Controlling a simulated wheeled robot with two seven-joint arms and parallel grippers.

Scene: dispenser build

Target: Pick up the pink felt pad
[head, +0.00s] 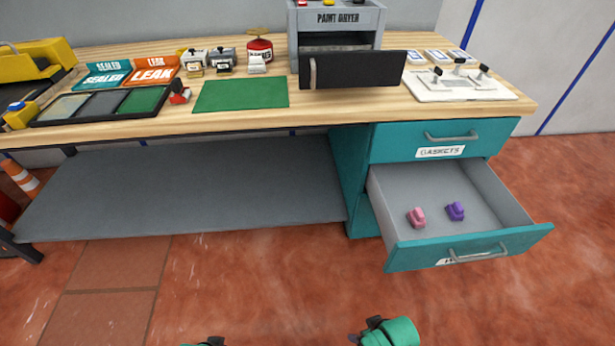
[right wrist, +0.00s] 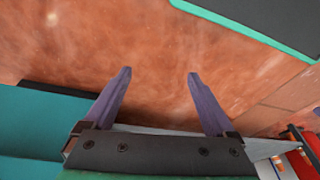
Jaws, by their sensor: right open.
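The pink felt pad (head: 416,218) lies on the floor of the open lower drawer (head: 515,212) in the head view. A similar purple pad (head: 456,211) lies to its right, apart from it. My right gripper (right wrist: 158,76) is open in the right wrist view, with nothing between its fingers and red floor behind them. No pad shows in that view. In the head view, a teal part of my right arm shows at the bottom edge, below and apart from the drawer. Only a sliver of my left arm shows there; its gripper fingers are not visible.
The teal cabinet's upper drawer, labelled GASKETS (head: 440,152), is shut above the open one. The wooden bench (head: 310,112) holds a green mat (head: 241,94), trays, a paint dryer (head: 338,18) and a white board (head: 458,88). Bare floor lies in front.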

